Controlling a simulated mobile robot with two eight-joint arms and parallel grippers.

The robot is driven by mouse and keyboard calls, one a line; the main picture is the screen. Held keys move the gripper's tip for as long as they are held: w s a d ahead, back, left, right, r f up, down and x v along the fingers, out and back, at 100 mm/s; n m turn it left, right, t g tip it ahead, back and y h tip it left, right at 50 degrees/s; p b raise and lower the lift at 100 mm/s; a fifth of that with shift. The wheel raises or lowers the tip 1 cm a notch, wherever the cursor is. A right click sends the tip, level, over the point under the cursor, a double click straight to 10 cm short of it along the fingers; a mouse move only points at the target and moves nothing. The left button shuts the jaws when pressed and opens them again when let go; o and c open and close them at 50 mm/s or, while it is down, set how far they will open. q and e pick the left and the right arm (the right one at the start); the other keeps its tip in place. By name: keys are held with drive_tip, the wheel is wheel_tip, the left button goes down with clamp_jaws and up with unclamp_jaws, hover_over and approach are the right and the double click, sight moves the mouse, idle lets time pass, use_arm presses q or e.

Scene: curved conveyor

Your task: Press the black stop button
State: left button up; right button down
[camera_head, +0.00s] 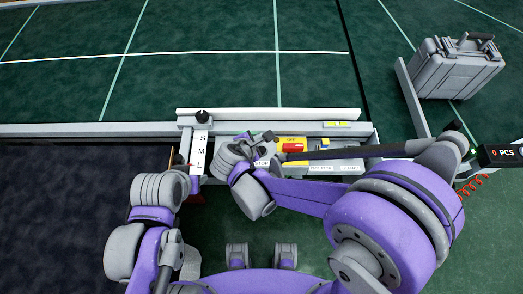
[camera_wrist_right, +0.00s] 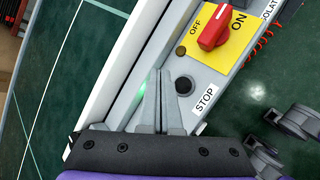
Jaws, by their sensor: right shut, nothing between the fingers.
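The black stop button (camera_wrist_right: 184,85) is a small round knob on the grey control panel, beside a white STOP label (camera_wrist_right: 205,99). My right gripper (camera_wrist_right: 162,74) is shut and empty. In the right wrist view its fingertips appear just left of the button, with a narrow gap in the picture; I cannot tell the height between them. In the head view the right gripper (camera_head: 264,138) is over the left part of the panel, and the button cannot be made out there. My left arm is at the left, but its fingers cannot be seen.
A red rotary switch (camera_wrist_right: 214,30) on a yellow OFF/ON plate (camera_wrist_right: 238,22) sits near the button. A white S-M-L scale strip (camera_head: 199,150) is left of the panel. A grey case (camera_head: 455,66) stands at the upper right. The dark belt (camera_head: 60,210) lies at lower left.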

drive_tip(key=b, duration=0.3)
hover_over(262, 146)
drive_tip(key=s+a, duration=0.1)
drive_tip(key=s, duration=0.2)
drive_tip(key=f, duration=0.4)
drive_tip(key=shift+w+f, duration=0.2)
drive_tip(key=shift+w, duration=0.05)
drive_tip(key=shift+f, duration=0.4)
idle(0.6)
drive_tip(key=shift+f+b, duration=0.4)
drive_tip(key=shift+b, duration=0.2)
drive_tip(key=shift+f+b, duration=0.45)
idle(0.4)
drive_tip(key=shift+r, duration=0.1)
drive_tip(key=shift+r+p, duration=0.6)
drive_tip(key=shift+r, duration=0.15)
